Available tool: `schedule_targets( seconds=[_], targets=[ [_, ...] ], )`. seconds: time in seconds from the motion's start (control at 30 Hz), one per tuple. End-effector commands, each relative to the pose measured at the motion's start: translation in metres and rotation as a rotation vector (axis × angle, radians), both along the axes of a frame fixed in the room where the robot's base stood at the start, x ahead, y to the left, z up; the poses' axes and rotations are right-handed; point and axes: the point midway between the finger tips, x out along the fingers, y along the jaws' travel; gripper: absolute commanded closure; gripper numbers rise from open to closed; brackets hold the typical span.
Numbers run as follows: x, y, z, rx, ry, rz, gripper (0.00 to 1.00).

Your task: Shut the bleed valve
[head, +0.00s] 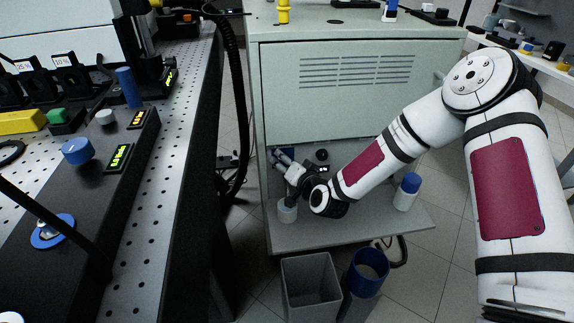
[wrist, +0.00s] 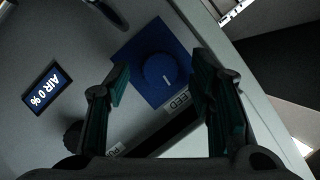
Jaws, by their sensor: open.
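The bleed valve is a round blue knob (wrist: 158,72) with a short white mark, on a square blue plate (wrist: 132,58) in the wrist view. A partly hidden label ending in "EED" (wrist: 181,101) is beside it. My gripper (wrist: 162,68) is open, with one finger on each side of the knob; whether either touches it cannot be told. In the head view my gripper (head: 277,158) reaches into the cabinet's lower opening, in front of a small blue patch (head: 288,152). A display (wrist: 47,86) reads "AIR 0 %".
A black knob (wrist: 73,136) is near my left finger in the wrist view. The cabinet's lower shelf (head: 340,232) holds a blue-capped bottle (head: 407,192) and a small pale jar (head: 287,211). A grey bin (head: 311,285) and a blue cylinder (head: 368,270) stand below.

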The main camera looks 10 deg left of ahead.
Motion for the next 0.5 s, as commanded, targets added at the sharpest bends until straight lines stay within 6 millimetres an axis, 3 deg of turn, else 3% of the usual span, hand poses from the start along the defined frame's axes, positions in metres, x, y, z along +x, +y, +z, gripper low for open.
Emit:
schedule_targets(
  seconds=[0.27, 0.4, 0.5],
  targets=[
    [0.0010, 0.0006, -0.0001, 0.000, 0.000, 0.000, 0.51],
    [0.0010, 0.0006, -0.0001, 0.000, 0.000, 0.000, 0.82],
    [0.0009, 0.0005, 0.0000, 0.000, 0.000, 0.000, 0.98]
  ],
)
